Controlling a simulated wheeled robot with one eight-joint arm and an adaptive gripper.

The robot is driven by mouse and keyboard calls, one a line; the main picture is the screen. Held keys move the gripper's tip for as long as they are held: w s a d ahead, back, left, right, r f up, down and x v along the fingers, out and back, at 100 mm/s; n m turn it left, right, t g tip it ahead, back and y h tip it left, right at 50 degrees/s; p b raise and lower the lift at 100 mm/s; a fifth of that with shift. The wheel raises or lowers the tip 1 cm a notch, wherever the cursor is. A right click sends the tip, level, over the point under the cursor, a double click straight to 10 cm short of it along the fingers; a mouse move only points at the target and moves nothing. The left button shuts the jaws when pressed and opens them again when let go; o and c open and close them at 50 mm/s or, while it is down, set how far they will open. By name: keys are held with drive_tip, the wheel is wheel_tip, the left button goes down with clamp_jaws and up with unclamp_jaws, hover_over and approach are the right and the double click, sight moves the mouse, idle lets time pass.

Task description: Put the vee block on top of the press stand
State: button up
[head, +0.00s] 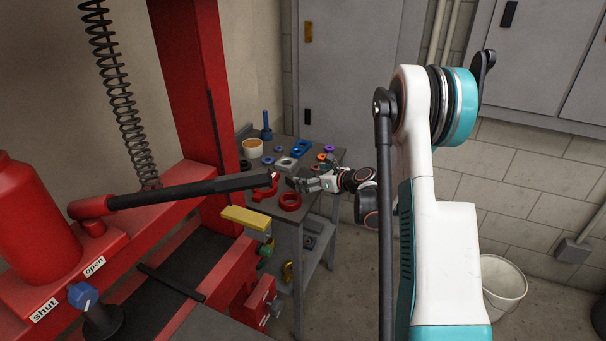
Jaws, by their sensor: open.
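My gripper (301,184) is open and small in the head view, reaching in from the right over the front right part of a grey side table (322,212). A red notched piece (266,189) lies on that table left of my gripper; it may be the vee block, but I cannot tell for sure. A grey block with a round opening (286,163) lies behind it. The red press frame (190,80) stands at the left. A yellow-topped block (246,217) sits beside its bed; I cannot tell whether this is the press stand.
A red ring (290,201), a blue plate (300,148), a cream cup (252,148) and several small rings crowd the table. The press's black-gripped lever (190,192) reaches towards the table. A white bucket (503,289) stands on the floor at right.

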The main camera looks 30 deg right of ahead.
drive_tip(key=p+v, duration=0.1)
drive_tip(key=v, duration=0.5)
drive_tip(key=shift+s, duration=0.2)
